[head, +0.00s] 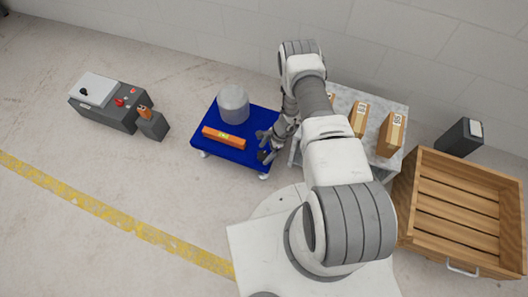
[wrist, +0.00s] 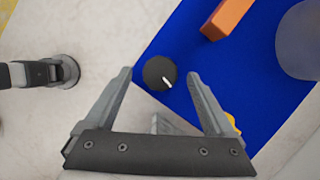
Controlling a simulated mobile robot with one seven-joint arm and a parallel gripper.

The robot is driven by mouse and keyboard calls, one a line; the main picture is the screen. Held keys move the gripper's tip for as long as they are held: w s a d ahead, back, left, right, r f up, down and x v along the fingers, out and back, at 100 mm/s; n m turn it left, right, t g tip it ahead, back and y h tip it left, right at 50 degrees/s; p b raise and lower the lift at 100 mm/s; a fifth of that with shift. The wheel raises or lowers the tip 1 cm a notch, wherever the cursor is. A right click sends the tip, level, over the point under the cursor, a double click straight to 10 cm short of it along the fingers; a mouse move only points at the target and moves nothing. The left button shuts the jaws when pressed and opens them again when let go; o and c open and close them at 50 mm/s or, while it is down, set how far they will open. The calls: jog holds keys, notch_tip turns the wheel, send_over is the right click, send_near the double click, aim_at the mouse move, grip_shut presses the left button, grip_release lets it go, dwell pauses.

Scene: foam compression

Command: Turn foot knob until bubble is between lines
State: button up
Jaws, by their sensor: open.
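A blue platform (head: 233,158) stands on small feet in the middle of the head view; it also shows in the wrist view (wrist: 190,55). An orange level (head: 224,138) with a small yellow-green vial lies on it; the bubble is too small to read. In the wrist view the level's end (wrist: 228,15) shows at the top. A round black knob (wrist: 160,73) with a white pointer line sits at the platform's corner. My gripper (wrist: 163,73) is open, with its fingers on either side of the knob; I cannot tell whether they touch it. My gripper shows beside the platform's right edge in the head view (head: 264,145).
A grey cylinder (head: 233,105) stands on the platform behind the level. A grey table (head: 390,162) with several cartons is close on the right, partly behind my arm. A wooden crate (head: 465,205) stands farther right. A control box (head: 105,108) is at left.

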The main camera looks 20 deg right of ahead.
jog(key=p+v, duration=0.5)
jog(key=v, duration=1.1)
jog(key=shift+r, duration=0.15)
jog(key=w+a+r+n+t, duration=0.1)
jog(key=w+a+r+n, duration=0.15)
jog(key=r, duration=0.95)
jog(key=w+a+r+n, duration=0.1)
jog(key=r+n, duration=0.2)
jog(key=r, duration=0.9)
jog(key=w+a+r+n+t, duration=0.1)
jog(key=w+a+r+n, duration=0.15)
jog(key=r, duration=0.95)
jog(key=s+a+r+n+t+h, duration=0.1)
jog(key=s+r+n, duration=0.2)
jog(key=s+r, duration=0.4)
jog(key=s+a+r+n+h, duration=0.1)
jog(key=s+r+n, duration=0.3)
jog(key=r, duration=0.5)
jog(key=s+d+r+n+t+h, duration=0.1)
jog(key=s+r+n, duration=0.15)
jog(key=s, duration=0.45)
jog(key=s+r+n+t+h, duration=0.1)
jog(key=s+r+h, duration=0.15)
jog(key=s, duration=0.45)
notch_tip(320, 180, up, 23)
jog(key=p, duration=2.2)
jog(key=shift+d+y+p, duration=0.15)
jog(key=shift+y+p, duration=0.15)
jog(key=shift+y, duration=0.15)
